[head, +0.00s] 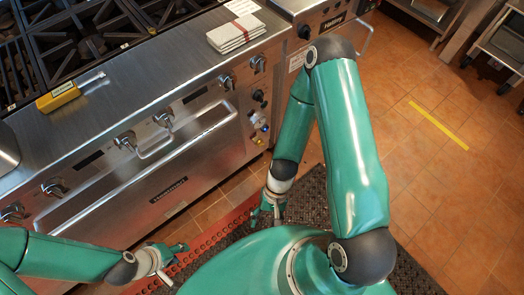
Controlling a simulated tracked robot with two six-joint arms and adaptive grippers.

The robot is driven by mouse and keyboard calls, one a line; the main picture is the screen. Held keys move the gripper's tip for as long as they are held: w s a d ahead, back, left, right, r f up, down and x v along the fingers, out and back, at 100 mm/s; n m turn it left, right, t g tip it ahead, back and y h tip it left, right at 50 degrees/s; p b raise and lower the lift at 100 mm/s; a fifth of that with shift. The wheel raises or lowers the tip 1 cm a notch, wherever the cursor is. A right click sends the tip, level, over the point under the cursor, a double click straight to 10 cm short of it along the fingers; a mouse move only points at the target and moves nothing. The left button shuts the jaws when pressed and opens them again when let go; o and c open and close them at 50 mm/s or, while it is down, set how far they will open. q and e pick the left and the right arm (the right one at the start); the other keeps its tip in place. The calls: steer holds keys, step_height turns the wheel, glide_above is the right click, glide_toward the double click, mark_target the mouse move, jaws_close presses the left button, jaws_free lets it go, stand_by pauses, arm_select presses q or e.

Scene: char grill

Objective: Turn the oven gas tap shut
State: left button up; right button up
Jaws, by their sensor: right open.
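The range (150,85) has a steel front with several knobs, such as one (125,141) beside the oven handle. The oven door (150,185) is below them, with a long handle. At the right end of the front, a narrow panel carries a black knob (259,97) and small coloured parts (262,126) below it. I cannot tell for sure which one is the oven gas tap. My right gripper (268,215) is open, low in front of that panel and apart from it. My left gripper (172,264) appears open and empty, in front of the oven door and low.
Folded cloths (237,33) lie on the range's front ledge. A yellow-handled scraper (60,97) lies further left on it. Burner grates (75,40) are behind. A dark perforated mat (310,200) covers the floor by my base. Tiled floor (440,180) at the right is clear.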

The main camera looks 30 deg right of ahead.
step_height(320, 180, down, 9)
steer(key=s+a+m+g+y+b, duration=0.1)
steer(key=s+a+m+y+b, duration=0.1)
steer(key=m+y+b, duration=0.4)
step_height(320, 180, down, 2)
steer(key=w+a+m+t+b, duration=0.1)
steer(key=w+m+b, duration=0.1)
steer(key=m+b, duration=0.15)
steer(key=m+t+h+b, duration=0.9)
steer(key=m+t+b, duration=1.1)
steer(key=b, duration=0.4)
glide_toward(262, 145)
steer(key=w+f, duration=0.1)
steer(key=w, duration=0.8)
arm_select(q)
step_height(262, 145, down, 36)
steer(key=shift+f, duration=0.25)
arm_select(e)
steer(key=shift+w+a+n+t, duration=0.35)
steer(key=shift+w+a+t, duration=0.05)
steer(key=shift+a, duration=0.05)
